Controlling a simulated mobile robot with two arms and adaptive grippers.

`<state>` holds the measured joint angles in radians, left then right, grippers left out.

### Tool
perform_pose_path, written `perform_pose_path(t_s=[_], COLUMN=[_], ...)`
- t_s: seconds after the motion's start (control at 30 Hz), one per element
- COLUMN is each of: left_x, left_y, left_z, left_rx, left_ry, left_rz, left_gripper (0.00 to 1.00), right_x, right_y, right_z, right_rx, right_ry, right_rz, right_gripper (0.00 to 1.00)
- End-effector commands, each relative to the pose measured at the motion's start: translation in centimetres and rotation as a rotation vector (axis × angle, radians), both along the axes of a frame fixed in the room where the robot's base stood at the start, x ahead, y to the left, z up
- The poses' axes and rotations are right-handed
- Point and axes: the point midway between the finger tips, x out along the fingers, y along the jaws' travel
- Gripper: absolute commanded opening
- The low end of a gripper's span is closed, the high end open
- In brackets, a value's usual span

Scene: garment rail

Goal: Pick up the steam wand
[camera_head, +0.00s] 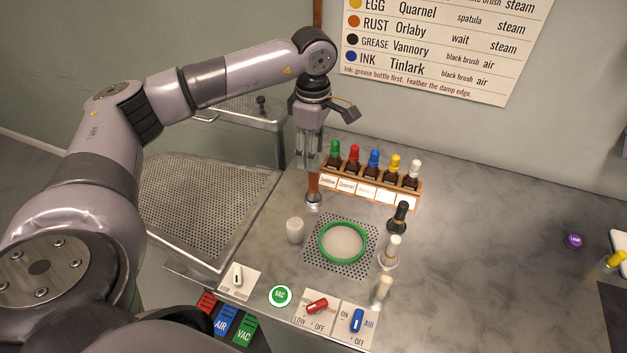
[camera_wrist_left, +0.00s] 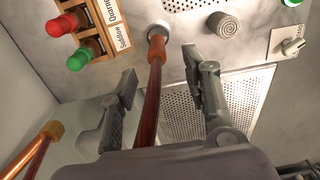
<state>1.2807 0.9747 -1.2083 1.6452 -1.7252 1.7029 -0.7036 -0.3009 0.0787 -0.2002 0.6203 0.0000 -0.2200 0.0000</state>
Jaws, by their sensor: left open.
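The steam wand (camera_head: 313,186) appears to be the upright red-brown rod at the back of the counter, left of the bottle rack; its metal lower end meets the counter. In the left wrist view the wand (camera_wrist_left: 150,100) has a copper-coloured collar and runs between the fingers. My left gripper (camera_head: 310,158) points down at the wand from above. In the left wrist view my left gripper (camera_wrist_left: 159,66) is open, with a finger on each side of the wand and gaps showing. The wand's upper part is hidden by the gripper in the head view. My right gripper is not in view.
A rack (camera_head: 370,187) of several colour-capped bottles stands close right of the wand. A second rod (camera_wrist_left: 35,148) shows at lower left in the wrist view. The counter's right is mostly clear.

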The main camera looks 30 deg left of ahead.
Motion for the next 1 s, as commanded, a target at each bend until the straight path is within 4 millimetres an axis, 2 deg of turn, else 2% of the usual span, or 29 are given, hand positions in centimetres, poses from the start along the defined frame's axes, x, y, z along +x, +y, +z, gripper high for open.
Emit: perform_pose_path(t_s=[0.13,0.37,0.5,0.63,0.93,1.0], left_x=[-0.1,0.1,0.3,0.4,0.4,0.4], left_y=[0.0,0.0,0.2,0.2,0.2,0.2], left_z=[-2.0,-3.5,-5.5,-7.4,-8.1,-8.1], left_rx=[-0.001,-0.002,-0.001,-0.002,-0.002,-0.002], left_ry=[0.003,0.003,0.004,0.001,-0.001,0.0], left_rz=[0.001,0.0,-0.001,0.0,0.0,0.0], left_gripper=[0.44,0.44,0.44,0.44,0.44,0.4], right_x=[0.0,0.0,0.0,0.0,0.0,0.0], right_y=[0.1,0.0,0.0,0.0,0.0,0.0], right_z=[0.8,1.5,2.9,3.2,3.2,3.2], right_rx=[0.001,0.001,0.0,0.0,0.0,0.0], right_ry=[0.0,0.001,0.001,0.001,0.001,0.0], right_rz=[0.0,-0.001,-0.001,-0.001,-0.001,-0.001], right_gripper=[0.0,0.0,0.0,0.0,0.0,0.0])
